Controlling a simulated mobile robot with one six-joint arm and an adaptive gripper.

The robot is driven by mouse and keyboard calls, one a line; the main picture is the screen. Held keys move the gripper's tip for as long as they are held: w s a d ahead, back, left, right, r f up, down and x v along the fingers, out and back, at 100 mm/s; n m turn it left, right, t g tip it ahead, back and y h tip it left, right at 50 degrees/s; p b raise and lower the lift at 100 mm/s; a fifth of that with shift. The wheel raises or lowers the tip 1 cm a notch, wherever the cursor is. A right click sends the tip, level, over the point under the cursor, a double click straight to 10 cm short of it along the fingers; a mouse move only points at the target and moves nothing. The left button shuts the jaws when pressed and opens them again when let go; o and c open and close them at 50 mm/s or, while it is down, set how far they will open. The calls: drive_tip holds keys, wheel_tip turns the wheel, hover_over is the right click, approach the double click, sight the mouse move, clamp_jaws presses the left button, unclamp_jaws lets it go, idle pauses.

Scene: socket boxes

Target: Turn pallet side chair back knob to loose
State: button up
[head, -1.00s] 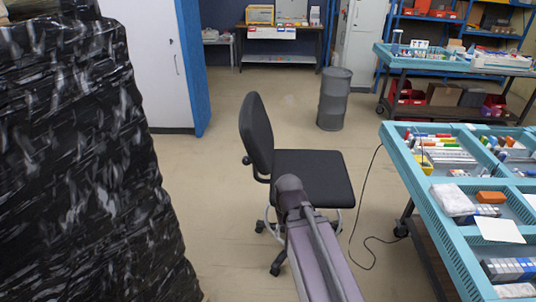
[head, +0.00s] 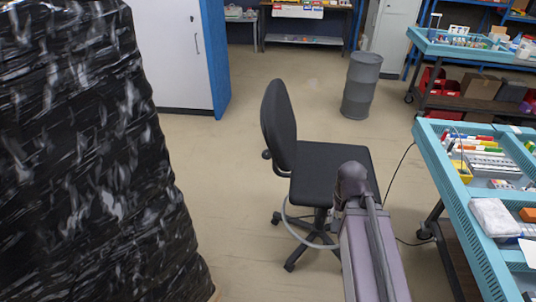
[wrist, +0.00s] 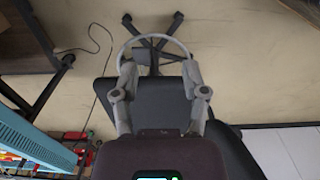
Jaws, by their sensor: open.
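A black office chair (head: 330,168) stands on the floor in the head view, its backrest (head: 279,122) upright at the left. A small dark knob (head: 267,154) sticks out low on the backrest's left side, facing the wrapped pallet. In the wrist view the seat (wrist: 155,105) lies beneath my gripper (wrist: 157,75), with the chair base (wrist: 155,45) beyond it. My gripper is open, its two grey fingers apart and nothing between them. The knob cannot be made out in the wrist view. In the head view my arm hides the gripper fingers.
A tall pallet (head: 85,165) wrapped in black film stands left of the chair, with a floor gap between. A teal-topped workbench (head: 470,215) is close on the right. A dark cable runs on the floor beside it. A grey drum (head: 361,85) stands behind the chair.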

drive_tip(key=shift+d, duration=0.15)
drive_tip(key=o, duration=0.4)
drive_tip(key=shift+w+f, duration=0.1)
drive_tip(key=shift+o, duration=1)
drive_tip(key=shift+w+f, duration=0.1)
drive_tip(key=w+a+f+m+t+y+b, duration=0.2)
drive_tip(key=w+a+m+t+y+b, duration=0.2)
drive_tip(key=w+a+m+t+b, duration=0.5)
drive_tip(key=w+a+f+m+t+y+b, duration=0.2)
drive_tip(key=w+a+m+t+y+b, duration=0.2)
drive_tip(key=w+a+b, duration=0.85)
drive_tip(key=w+a+f+m+t+h+b, duration=0.2)
drive_tip(key=f+m+h+b, duration=0.2)
drive_tip(key=m, duration=0.6)
drive_tip(key=w+a+f+m+t+h+b, duration=0.3)
drive_tip(key=m+h+b, duration=0.2)
drive_tip(key=m, duration=0.5)
drive_tip(key=shift+w+a+f+m, duration=0.3)
drive_tip(key=shift+w+f, duration=0.05)
drive_tip(key=shift+f, duration=0.05)
